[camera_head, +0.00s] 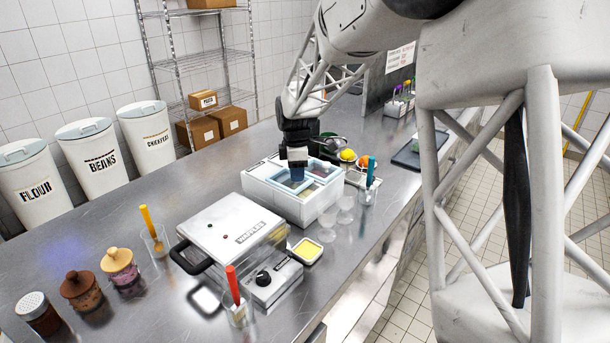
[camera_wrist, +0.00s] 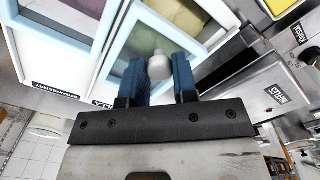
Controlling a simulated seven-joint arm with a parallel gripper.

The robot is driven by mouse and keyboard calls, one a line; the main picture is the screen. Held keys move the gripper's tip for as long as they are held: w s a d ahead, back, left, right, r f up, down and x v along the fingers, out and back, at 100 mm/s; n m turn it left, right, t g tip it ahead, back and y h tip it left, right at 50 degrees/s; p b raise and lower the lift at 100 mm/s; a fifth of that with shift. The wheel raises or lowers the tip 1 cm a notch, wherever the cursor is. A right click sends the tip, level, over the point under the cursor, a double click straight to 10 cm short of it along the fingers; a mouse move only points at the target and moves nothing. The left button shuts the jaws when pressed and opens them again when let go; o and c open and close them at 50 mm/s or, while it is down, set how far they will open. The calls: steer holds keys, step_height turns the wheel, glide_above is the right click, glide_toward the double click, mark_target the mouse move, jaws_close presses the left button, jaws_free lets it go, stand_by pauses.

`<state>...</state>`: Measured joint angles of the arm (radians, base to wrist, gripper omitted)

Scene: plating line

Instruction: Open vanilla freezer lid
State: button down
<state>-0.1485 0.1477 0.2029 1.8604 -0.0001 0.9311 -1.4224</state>
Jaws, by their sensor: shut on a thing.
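The white freezer box (camera_head: 262,190) stands on the steel counter with light-blue-framed glass lids on top. In the wrist view, one label reads STRAWBERRY (camera_wrist: 55,90), and the label beside it is partly hidden, showing only its last letters. The lid above that partly hidden label (camera_wrist: 122,48) has a pale round knob (camera_wrist: 159,66). My gripper (camera_wrist: 158,72) has its blue fingers on either side of this knob and is shut on it. In the head view my gripper (camera_head: 298,174) reaches down onto the freezer top and hides the knob.
A waffle maker (camera_head: 225,230) sits directly in front of the freezer. Glass cups (camera_head: 328,225), a yellow dish (camera_head: 308,250) and a jar with a blue-handled utensil (camera_head: 368,190) stand close by. The counter left of the freezer is clear.

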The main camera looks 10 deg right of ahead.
mark_target(279, 174)
steer(key=w+a, duration=0.5)
steer(key=c, duration=0.9)
jaws_free()
steer(key=shift+r, duration=3.95)
